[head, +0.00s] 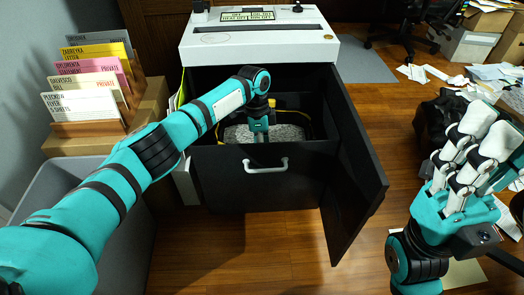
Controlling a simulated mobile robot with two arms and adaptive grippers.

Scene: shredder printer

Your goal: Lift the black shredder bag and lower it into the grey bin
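The black shredder bag (231,132) sits in the open pull-out of the shredder cabinet, filled with grey shreds, with a yellow strip showing at its right edge. My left gripper (259,132) points down into the middle of the bag's opening. Its fingertips are hidden among the shreds or behind the front panel, so its grip cannot be told. The grey bin (40,190) stands at the lower left, partly covered by my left arm. My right gripper (484,140) is raised at the right, away from the bag; its finger gap is unclear.
The white shredder top (262,38) overhangs the bag behind. A black front panel with a handle (265,165) stands before it, and an open black door (352,170) juts out at right. A file rack (88,128) is behind the bin. Papers (425,72) litter the right floor.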

